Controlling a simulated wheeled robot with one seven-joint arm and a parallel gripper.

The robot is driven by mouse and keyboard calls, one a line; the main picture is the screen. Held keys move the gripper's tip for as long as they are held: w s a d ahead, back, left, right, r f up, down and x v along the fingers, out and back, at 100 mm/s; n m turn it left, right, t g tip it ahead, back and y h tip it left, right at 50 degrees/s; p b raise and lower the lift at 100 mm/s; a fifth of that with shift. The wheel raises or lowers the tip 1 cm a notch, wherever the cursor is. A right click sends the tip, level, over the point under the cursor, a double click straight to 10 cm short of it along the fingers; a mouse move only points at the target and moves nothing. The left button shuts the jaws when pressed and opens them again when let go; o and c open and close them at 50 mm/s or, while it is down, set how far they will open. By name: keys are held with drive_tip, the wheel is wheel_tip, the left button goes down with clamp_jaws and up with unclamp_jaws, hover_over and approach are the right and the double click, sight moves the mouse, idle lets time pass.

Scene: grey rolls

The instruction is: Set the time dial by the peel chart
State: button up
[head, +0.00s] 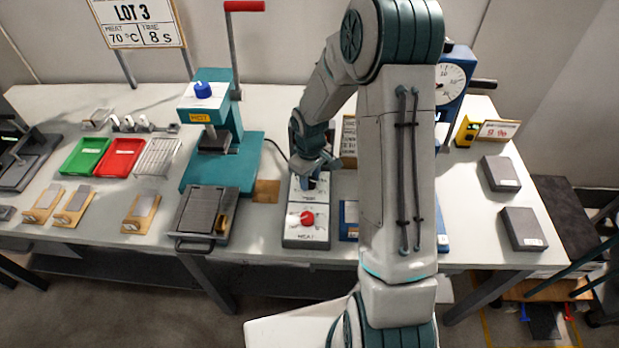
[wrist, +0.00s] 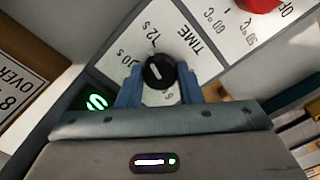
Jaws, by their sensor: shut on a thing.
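The time dial (wrist: 160,72) is a black knob with a white pointer line, on a white panel (wrist: 205,40) marked TIME. In the head view my gripper (head: 310,181) is over the back of the control box (head: 305,241) and hides the dial. A framed sign (wrist: 22,84) reading "OVER" and "8" is cut off in the wrist view; I cannot tell if it is the peel chart.
A red heat knob (head: 307,218) is at the box's front. A board (head: 137,22) reads LOT 3, 70 °C, 8 s. A teal press (head: 215,140) stands left. A blue gauge device (head: 455,75) stands behind my arm. Grey blocks (head: 523,229) lie on the right.

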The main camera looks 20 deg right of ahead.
sight(310, 180)
drive_tip(key=shift+f+m+b, duration=0.15)
drive_tip(key=shift+m+b, duration=0.55)
drive_tip(key=shift+m, duration=0.2)
drive_tip(key=shift+r+m, duration=0.2)
drive_tip(key=shift+m, duration=0.2)
drive_tip(key=o, duration=1)
drive_tip(key=shift+c, duration=0.2)
drive_tip(key=shift+r, duration=0.1)
wheel_tip(310, 180, up, 14)
drive_tip(key=b, duration=0.1)
drive_tip(key=shift+f, duration=0.2)
drive_tip(key=shift+r, duration=0.1)
